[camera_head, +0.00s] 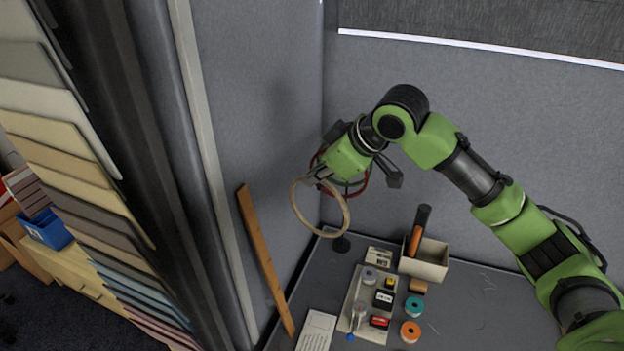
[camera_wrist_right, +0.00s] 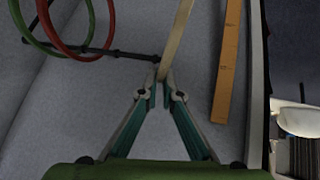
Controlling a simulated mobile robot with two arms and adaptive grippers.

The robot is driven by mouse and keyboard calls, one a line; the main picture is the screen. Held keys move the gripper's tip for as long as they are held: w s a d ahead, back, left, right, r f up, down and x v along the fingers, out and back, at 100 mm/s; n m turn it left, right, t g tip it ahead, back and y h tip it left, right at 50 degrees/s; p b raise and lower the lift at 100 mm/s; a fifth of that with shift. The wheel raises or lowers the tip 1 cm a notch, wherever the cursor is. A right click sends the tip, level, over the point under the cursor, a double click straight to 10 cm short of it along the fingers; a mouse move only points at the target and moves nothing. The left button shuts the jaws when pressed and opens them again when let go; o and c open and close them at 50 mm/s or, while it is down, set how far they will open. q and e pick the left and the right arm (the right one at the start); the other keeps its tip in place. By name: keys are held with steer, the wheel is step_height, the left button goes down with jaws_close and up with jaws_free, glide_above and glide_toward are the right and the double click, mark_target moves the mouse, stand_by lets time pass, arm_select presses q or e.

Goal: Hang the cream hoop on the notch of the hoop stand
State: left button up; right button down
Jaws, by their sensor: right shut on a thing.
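The cream hoop (camera_head: 293,205) is in my right gripper (camera_head: 318,174), held by its upper rim and hanging in the air. In the right wrist view the fingertips (camera_wrist_right: 160,88) are shut on the hoop's pale band (camera_wrist_right: 177,40). The dark hoop stand (camera_head: 342,244) is on the table at the far left; my gripper and arm hide much of it. Its dark bar (camera_wrist_right: 130,55) shows in the right wrist view, with its end close to the cream band; I cannot tell whether they touch. A red hoop (camera_wrist_right: 62,46) and a green hoop (camera_wrist_right: 36,44) hang farther along the bar. My left gripper is out of view.
A wooden strip (camera_head: 265,260) leans along the left partition. A tray (camera_head: 350,310) of small items, spools (camera_head: 411,332) and an open box (camera_head: 426,259) with a dark-handled tool stand in front of the stand. Grey partitions close in the left and back.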

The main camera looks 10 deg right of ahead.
steer(key=w+d+f, duration=0.1)
steer(key=w+d, duration=0.4)
steer(key=w, duration=0.3)
stand_by(0.9)
steer(key=shift+d, duration=0.15)
stand_by(0.4)
steer(key=c, duration=2.2)
jaws_free()
steer(key=shift+o, duration=0.2)
